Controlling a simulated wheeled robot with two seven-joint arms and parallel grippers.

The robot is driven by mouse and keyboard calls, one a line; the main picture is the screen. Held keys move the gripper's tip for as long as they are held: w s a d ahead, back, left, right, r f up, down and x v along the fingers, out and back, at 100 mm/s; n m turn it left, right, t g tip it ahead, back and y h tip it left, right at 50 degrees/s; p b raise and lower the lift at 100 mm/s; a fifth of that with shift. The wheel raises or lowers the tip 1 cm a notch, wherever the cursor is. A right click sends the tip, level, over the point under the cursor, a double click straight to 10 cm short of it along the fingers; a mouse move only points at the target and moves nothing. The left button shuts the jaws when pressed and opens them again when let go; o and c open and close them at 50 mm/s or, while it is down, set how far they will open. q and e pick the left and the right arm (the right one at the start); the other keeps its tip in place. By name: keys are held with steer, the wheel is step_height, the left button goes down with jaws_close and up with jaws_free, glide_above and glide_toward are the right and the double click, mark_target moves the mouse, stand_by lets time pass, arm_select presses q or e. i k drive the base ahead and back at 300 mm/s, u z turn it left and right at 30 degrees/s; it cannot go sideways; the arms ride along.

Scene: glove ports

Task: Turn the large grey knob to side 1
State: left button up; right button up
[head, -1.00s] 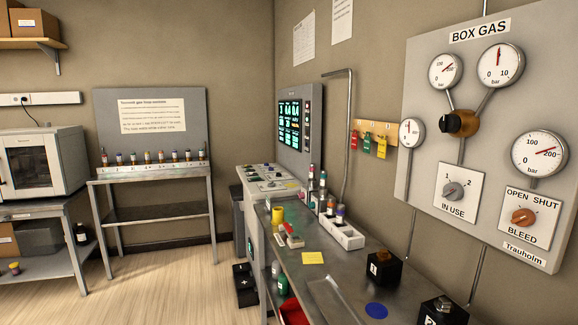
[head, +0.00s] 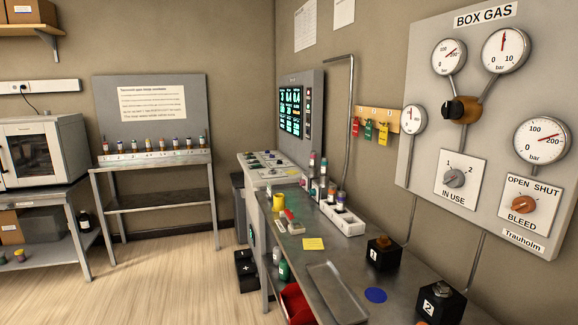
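The large grey knob (head: 455,178) sits on a white plate (head: 461,165) marked 1 at upper left, 2 at upper right and IN USE below. The plate is on the grey BOX GAS panel (head: 419,150) on the right wall. The knob's exact pointing direction is too small to tell. Neither of my grippers is in view, and nothing touches the knob.
An orange BLEED knob (head: 523,204) is right of the grey knob, and a black knob (head: 454,109) is above it. Below stands a metal bench (head: 318,262) with black blocks (head: 383,252), a tray (head: 333,292) and small bottles. The floor (head: 170,285) at left is clear.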

mark_target(453, 178)
steer(key=k, duration=0.65)
steer(key=u, duration=0.85)
steer(key=i, duration=1.5)
steer(key=u, duration=0.7)
steer(key=i, duration=1.85)
steer(key=z, duration=1.35)
steer(key=i, duration=1.25)
steer(key=z, duration=3.5)
